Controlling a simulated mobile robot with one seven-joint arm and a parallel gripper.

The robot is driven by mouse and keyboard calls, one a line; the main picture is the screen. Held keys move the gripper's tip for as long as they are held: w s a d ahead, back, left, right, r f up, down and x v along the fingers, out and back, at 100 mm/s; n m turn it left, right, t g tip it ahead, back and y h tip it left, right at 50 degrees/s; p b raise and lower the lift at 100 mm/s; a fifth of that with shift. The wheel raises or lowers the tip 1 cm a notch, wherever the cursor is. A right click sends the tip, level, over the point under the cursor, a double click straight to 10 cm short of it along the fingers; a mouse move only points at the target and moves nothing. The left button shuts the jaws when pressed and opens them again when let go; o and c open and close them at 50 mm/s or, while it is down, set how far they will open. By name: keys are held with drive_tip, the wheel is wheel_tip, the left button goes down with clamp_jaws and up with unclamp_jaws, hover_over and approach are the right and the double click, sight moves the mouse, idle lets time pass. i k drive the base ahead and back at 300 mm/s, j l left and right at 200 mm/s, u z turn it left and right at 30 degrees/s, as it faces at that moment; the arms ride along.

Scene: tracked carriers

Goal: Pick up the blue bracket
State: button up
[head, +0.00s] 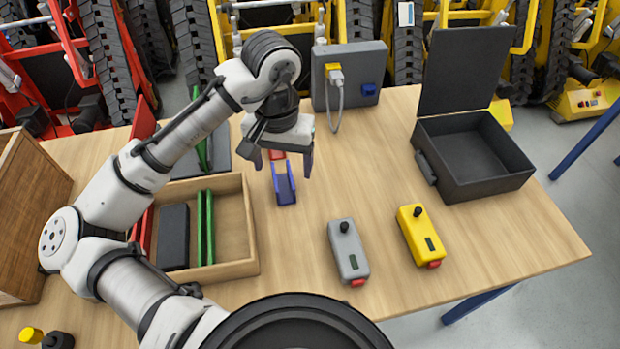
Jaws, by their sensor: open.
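The blue bracket (284,184) lies on the wooden table, near the middle, just right of the wooden tray. It looks like a narrow channel with raised sides. The gap in height between the fingers and the bracket is hard to tell. A small red part (277,155) shows just behind the bracket, partly hidden by my gripper.
A wooden tray (255,262) with green strips and a dark block stands to the left. A grey controller (347,250) and a yellow controller (420,236) lie to the right. A grey box (349,62) stands behind, and an open black case (477,190) at right. The table between is clear.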

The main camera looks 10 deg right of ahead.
sight(284, 183)
drive_tip(key=i+l+u, duration=0.15)
drive_tip(key=l+u, duration=0.25)
drive_tip(key=l, duration=0.25)
drive_tip(key=l+u, duration=0.4)
drive_tip(key=l, duration=0.2)
